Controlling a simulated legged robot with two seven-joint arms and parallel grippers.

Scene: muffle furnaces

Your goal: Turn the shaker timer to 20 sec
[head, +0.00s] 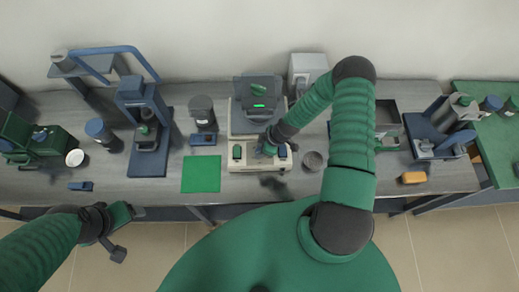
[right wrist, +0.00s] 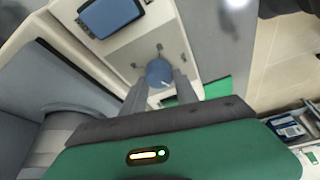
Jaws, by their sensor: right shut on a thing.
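The shaker (head: 235,125) stands at the middle back of the table, with a small green-lit item on its dark top. Its pale front panel (right wrist: 140,45) shows in the right wrist view with a round blue timer knob (right wrist: 158,73). The knob has a white pointer line, and small dark marks sit around it. My right gripper (head: 266,147) is at the front panel, and its two fingers (right wrist: 160,90) are closed on the sides of the knob. The printed scale cannot be read. My left gripper (head: 130,232) is open and empty, in front of the table's left edge.
A green mat (head: 201,174) lies left of the shaker. A small grey round dish (head: 313,160) and an orange block (head: 413,177) lie to the right.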

